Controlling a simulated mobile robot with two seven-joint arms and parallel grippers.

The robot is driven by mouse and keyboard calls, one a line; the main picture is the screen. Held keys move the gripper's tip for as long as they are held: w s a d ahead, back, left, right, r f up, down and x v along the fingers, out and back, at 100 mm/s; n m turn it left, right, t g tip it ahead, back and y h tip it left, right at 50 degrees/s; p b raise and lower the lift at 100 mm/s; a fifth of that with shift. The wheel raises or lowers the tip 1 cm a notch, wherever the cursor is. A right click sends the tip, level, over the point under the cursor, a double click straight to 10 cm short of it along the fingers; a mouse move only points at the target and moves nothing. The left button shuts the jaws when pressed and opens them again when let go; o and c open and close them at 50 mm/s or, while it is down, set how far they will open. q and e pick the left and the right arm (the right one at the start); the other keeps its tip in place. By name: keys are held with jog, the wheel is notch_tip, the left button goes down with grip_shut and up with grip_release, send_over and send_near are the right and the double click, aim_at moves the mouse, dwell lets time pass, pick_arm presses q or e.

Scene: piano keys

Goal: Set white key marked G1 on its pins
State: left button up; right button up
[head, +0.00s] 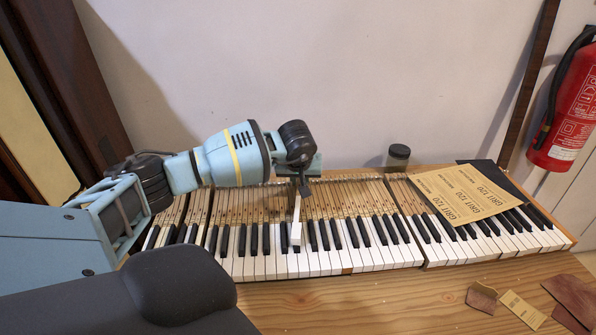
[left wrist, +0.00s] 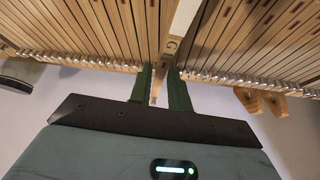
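The white key marked G1 (head: 296,228) has a long wooden shank and a white front. In the head view it lies lengthwise over the keyboard, its front looking raised above neighbouring keys. In the left wrist view its shank (left wrist: 172,48) carries a "G" mark; the rest of the marking is hard to read. My left gripper (head: 304,178) is above the keyboard's rear edge, with its green fingers (left wrist: 163,88) on either side of the shank's rear end, apparently closed on it. The pins under the key are hidden. My right gripper is not in view.
The keyboard (head: 370,256) lies on a wooden bench (head: 400,297). Sandpaper sheets (head: 462,193) cover its right part. A dark-lidded jar (head: 398,157) stands behind it. Scraps of abrasive paper (head: 523,309) lie at front right. A fire extinguisher (head: 567,110) hangs at right.

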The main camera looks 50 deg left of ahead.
pick_arm(q)
jog(key=shift+f, duration=0.25)
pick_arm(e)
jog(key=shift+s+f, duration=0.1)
pick_arm(q)
grip_shut()
jog(key=shift+r, duration=0.1)
jog(key=shift+r+p, duration=0.95)
jog(key=shift+r, duration=0.75)
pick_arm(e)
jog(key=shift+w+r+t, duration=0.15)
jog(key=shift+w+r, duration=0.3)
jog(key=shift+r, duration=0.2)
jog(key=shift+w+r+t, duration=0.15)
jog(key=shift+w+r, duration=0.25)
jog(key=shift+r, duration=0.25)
pick_arm(q)
jog(key=shift+r, duration=0.15)
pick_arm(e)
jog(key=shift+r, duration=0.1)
pick_arm(q)
notch_tip(320, 180, up, 5)
jog(key=shift+f+p, duration=0.15)
jog(key=shift+p, duration=1.05)
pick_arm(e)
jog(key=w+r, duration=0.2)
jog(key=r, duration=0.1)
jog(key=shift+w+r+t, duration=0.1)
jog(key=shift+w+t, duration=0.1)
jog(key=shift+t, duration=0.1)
